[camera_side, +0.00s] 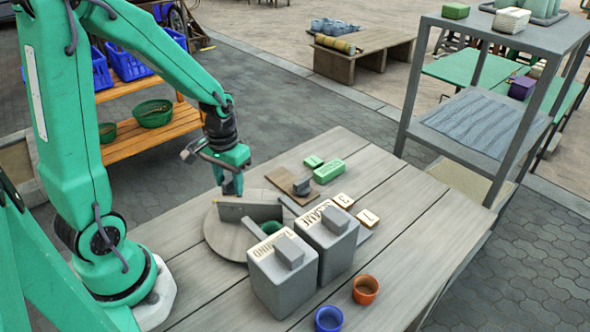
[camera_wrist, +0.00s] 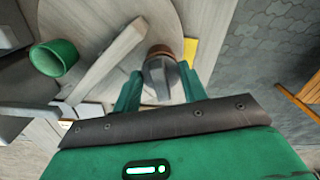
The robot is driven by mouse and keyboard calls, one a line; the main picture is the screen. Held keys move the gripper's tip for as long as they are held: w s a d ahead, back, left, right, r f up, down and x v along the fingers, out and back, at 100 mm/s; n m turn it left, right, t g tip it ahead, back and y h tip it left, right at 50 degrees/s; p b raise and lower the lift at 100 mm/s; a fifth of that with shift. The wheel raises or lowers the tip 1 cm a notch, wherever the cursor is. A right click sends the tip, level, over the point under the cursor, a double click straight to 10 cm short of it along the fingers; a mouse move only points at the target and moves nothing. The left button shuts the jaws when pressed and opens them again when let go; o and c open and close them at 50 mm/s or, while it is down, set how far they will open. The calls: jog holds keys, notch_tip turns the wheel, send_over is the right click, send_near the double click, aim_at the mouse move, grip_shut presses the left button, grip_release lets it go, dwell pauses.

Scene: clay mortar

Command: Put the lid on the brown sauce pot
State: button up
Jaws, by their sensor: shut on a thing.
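My gripper (camera_wrist: 159,76) is shut on a grey lid (camera_wrist: 157,80), which sits between its two green fingers in the wrist view. The brown sauce pot (camera_wrist: 160,50) shows just past the lid, mostly covered by it. I cannot tell whether lid and pot touch. In the side view my gripper (camera_side: 232,188) is low over the round divided wooden tray (camera_side: 225,236). An upright grey divider (camera_side: 250,210) stands in front there, and the brown pot and held lid cannot be made out.
A green pot (camera_side: 271,228) stands in another tray compartment; it also shows in the wrist view (camera_wrist: 53,58). Two grey lidded boxes (camera_side: 282,277) (camera_side: 326,245) stand close in front. Blue (camera_side: 329,319) and orange (camera_side: 365,290) pots stand near the table's front.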

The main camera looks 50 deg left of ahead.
jog(key=shift+f, duration=0.45)
dwell(1.2)
jog(key=o, duration=1.5)
jog(key=shift+r, duration=0.2)
jog(key=shift+r, duration=3.3)
jog(key=shift+r, duration=0.1)
jog(key=shift+r, duration=2.4)
jog(key=shift+c, duration=0.4)
